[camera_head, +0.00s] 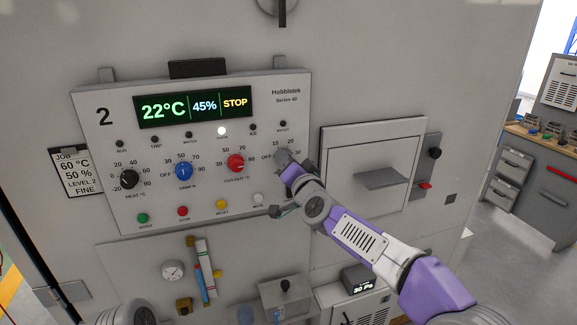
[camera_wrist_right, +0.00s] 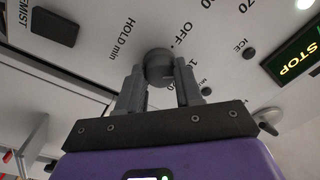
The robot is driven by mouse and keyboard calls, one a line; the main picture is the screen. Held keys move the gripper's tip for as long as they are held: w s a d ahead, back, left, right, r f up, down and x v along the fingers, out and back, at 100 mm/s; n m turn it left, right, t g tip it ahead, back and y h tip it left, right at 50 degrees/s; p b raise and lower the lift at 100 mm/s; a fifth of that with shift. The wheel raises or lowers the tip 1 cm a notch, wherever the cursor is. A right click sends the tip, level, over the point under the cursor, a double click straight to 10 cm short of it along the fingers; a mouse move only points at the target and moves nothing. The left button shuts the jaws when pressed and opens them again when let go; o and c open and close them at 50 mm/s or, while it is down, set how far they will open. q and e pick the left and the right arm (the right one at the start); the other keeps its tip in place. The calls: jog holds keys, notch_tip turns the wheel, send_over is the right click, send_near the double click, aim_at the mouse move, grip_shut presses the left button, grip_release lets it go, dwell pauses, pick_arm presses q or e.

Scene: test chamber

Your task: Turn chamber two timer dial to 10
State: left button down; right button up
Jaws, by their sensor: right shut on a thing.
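The chamber panel (camera_head: 115,85) carries a large "2" and a display (camera_head: 195,105) reading 22°C, 45% and STOP. The grey timer dial (camera_head: 281,156) is at its right, mostly covered by my right gripper (camera_head: 283,160). In the right wrist view, the round dial (camera_wrist_right: 157,62) sits between the two fingers of my right gripper (camera_wrist_right: 158,84), which is shut on it. OFF is printed beside the dial and 10 is partly visible near the right finger. HOLD min is printed to its left. The dial's pointer is hidden. My left gripper is not in view.
Several coloured buttons line the panel's lower edge. A grey door with a handle (camera_head: 382,179) is close on the right.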

jog(key=shift+m, duration=0.7)
jog(key=o, duration=1)
jog(key=shift+o, duration=0.2)
jog(key=shift+s, duration=0.1)
jog(key=b+v, duration=0.2)
jog(key=v, duration=0.5)
jog(key=shift+s, duration=0.2)
jog(key=shift+f, duration=0.1)
